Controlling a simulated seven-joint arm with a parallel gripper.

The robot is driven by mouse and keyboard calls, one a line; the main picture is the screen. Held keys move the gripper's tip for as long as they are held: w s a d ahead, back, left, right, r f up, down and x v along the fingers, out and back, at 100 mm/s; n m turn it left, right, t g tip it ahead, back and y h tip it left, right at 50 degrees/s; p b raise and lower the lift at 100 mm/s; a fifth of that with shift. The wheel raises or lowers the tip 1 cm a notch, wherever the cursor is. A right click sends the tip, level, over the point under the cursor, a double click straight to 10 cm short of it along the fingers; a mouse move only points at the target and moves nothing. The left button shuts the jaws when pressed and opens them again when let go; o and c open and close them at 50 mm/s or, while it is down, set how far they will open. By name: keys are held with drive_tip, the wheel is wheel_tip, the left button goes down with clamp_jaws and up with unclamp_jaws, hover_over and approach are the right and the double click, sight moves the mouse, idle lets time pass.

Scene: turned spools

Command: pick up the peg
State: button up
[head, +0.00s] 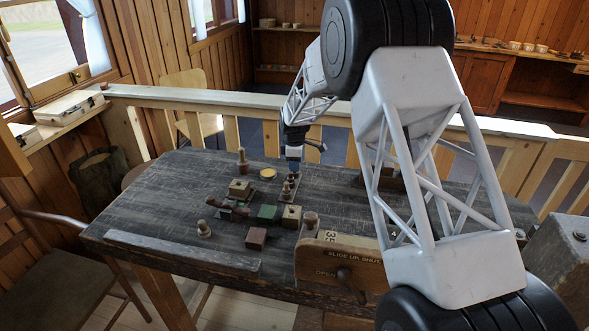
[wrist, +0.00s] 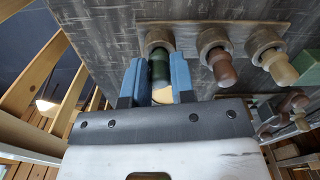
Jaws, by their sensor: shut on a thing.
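My gripper (head: 293,155) reaches down over the far middle of the table in the head view. In the wrist view its two blue fingers (wrist: 156,70) are shut on a dark green peg (wrist: 159,66) with a pale tan end. The peg is at the first round socket (wrist: 158,38) of a grey-brown strip (wrist: 190,30). Its far end is at or inside the socket's mouth; I cannot tell how deep. Two other pegs, one reddish brown (wrist: 224,73) and one tan (wrist: 282,70), stand in the neighbouring sockets. In the head view the held peg is too small to make out.
The dark table (head: 160,200) holds a green block (head: 267,213), a reddish block (head: 256,237), a brown block (head: 291,216) and a yellow disc (head: 268,173). A wooden box with lettering (head: 340,262) stands at the front. The table's left side is mostly clear.

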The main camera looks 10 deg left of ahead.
drive_tip(key=shift+r, duration=0.15)
drive_tip(key=shift+r, duration=1.45)
drive_tip(key=shift+s+d+r, duration=0.1)
drive_tip(key=shift+s+r, duration=0.15)
drive_tip(key=s+d, duration=0.3)
drive_tip(key=s, duration=0.4)
drive_tip(key=s+d+r, duration=0.1)
drive_tip(key=s+d, duration=0.2)
drive_tip(key=s, duration=0.4)
drive_tip(key=shift+d+r, duration=0.15)
drive_tip(key=shift+d, duration=0.05)
drive_tip(key=shift+a, duration=0.1)
drive_tip(key=a+r, duration=0.3)
drive_tip(key=a, duration=0.8)
drive_tip(key=a+r, duration=0.4)
drive_tip(key=a, duration=0.7)
drive_tip(key=shift+a, duration=0.25)
